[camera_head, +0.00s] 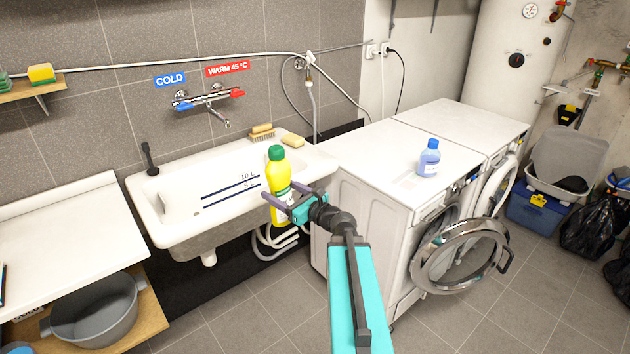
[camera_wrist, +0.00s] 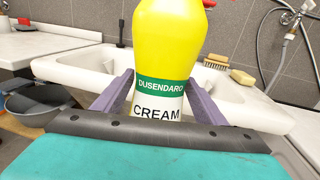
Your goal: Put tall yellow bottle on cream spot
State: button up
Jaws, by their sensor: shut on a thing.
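The tall yellow bottle (camera_head: 275,175) has a green cap and a green-and-white label. My gripper (camera_head: 282,191) is shut on it and holds it upright in front of the sink. In the wrist view the bottle (camera_wrist: 168,38) stands between the two purple fingers, and its label reads "DUSENDARO CREAM". Its cap is cut off at the top of that view. I cannot make out a clearly cream spot. A faint pale patch (camera_head: 408,182) shows on the washing machine top, beside a blue bottle (camera_head: 429,158).
The sink (camera_head: 168,232) is behind the held bottle, with a brush (camera_head: 262,132) and a sponge (camera_head: 293,140) on its rim. The washing machine (camera_head: 368,215) is at the right, its round door (camera_head: 425,268) open. A white counter (camera_head: 60,240) is at the left.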

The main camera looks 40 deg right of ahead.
jog(key=s+a+f+n+g+y, duration=0.1)
jog(key=a+y, duration=0.5)
jog(key=a, duration=0.9)
jog(key=s+a+f+n+g+y, duration=0.1)
jog(key=a+f+n+g+y, duration=0.2)
jog(key=a, duration=1.3)
jog(key=n+g+y, duration=0.3)
jog(key=n, duration=0.1)
jog(key=shift+a+n, duration=0.25)
jog(key=shift+n, duration=0.15)
jog(key=shift+a, duration=0.15)
